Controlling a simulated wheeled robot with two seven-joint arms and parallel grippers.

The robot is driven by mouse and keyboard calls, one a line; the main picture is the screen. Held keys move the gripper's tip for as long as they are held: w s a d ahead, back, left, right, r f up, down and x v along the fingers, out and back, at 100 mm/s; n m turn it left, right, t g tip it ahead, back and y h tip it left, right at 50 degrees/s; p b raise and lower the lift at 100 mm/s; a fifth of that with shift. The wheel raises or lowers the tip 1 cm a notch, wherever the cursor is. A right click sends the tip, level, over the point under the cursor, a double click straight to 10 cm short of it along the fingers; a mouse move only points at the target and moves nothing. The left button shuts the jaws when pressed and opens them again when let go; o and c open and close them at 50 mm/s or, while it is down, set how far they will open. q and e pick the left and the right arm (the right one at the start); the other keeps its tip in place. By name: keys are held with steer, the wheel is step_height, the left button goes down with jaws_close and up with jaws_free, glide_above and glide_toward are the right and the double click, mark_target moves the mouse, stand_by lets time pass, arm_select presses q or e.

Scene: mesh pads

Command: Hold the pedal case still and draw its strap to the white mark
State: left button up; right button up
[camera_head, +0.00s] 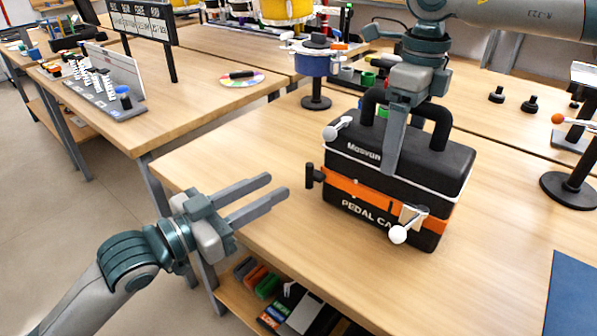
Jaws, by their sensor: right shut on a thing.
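The black pedal case (450,165) stands upright on the wooden table, with white lettering. An orange strap (350,189) runs around its front, with a black upright grip (310,176) at its left end. A whitish patch (409,216) on the strap's line near the right front corner may be the white mark; a white-knobbed lever partly covers it. My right gripper (392,165) is shut on the case at its black arched handle (440,125); one finger hangs before the front, hiding the other. My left gripper (279,185) is open and empty, left of the grip, fingers pointing towards it.
White-ball levers (399,234) stick out at the case's front right and upper left. A blue pot on a stand (316,75) is behind the case. A dark stand (570,188) and a blue mat (573,295) lie to the right. The tabletop left of the case is clear.

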mark_target(306, 169)
arm_select(q)
steer(key=x, duration=0.8)
jaws_close()
